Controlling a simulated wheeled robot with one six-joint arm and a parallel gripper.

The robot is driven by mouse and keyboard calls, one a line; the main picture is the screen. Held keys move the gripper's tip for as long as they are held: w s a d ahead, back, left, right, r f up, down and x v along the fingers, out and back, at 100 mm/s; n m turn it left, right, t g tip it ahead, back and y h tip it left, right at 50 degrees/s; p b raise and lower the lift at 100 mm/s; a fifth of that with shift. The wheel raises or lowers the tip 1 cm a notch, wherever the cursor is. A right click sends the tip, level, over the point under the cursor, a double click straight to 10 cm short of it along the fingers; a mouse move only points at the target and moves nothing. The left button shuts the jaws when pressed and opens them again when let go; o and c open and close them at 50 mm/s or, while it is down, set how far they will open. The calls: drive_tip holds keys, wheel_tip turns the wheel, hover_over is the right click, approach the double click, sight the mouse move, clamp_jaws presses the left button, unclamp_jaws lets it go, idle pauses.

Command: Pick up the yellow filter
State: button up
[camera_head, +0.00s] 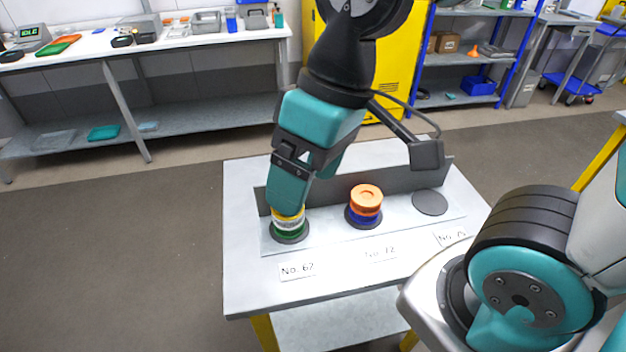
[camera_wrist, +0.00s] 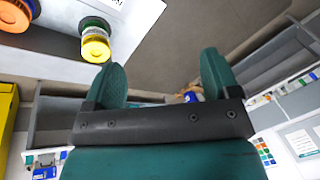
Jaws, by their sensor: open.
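The yellow filter (camera_head: 289,213) is the upper part of a stack at the left station marked No. 67, with a pale band and a green filter (camera_head: 289,232) below it. My gripper (camera_head: 287,203) overlaps the top of this stack in the head view, hiding part of the yellow filter. In the wrist view my gripper (camera_wrist: 163,66) is open, with nothing between its two teal fingers. There the yellow filter (camera_wrist: 96,49) stands apart from the fingers, beyond and left of the left fingertip.
An orange filter (camera_head: 366,193) sits above a blue filter (camera_head: 362,218) at the middle station, No. 72. The right station has an empty dark disc (camera_head: 430,202). A low grey upright plate (camera_head: 397,182) runs behind the stations on the grey table (camera_head: 245,262).

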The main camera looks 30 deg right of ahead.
drive_tip(key=shift+o, duration=1.3)
drive_tip(key=w+d+f+m+h+b, duration=0.1)
drive_tip(key=w+d+f+m, duration=0.1)
drive_tip(key=w, duration=0.6)
drive_tip(key=w+d+f+m+h+b, duration=0.1)
drive_tip(key=w+f+m+h, duration=0.1)
drive_tip(key=w+m, duration=0.3)
drive_tip(key=w, duration=0.4)
drive_tip(key=shift+d+f+b, duration=0.2)
drive_tip(key=shift+d+b, duration=0.2)
drive_tip(key=shift+h, duration=0.3)
wheel_tip(320, 180, down, 11)
drive_tip(key=shift+w+d+r+p, duration=0.1)
drive_tip(key=shift+w+d+p, duration=0.05)
drive_tip(key=shift+p, duration=0.65)
drive_tip(key=shift+d+f+p, duration=0.2)
drive_tip(key=shift+f+p, duration=0.65)
drive_tip(key=shift+f, duration=2.35)
drive_tip(key=c, duration=0.9)
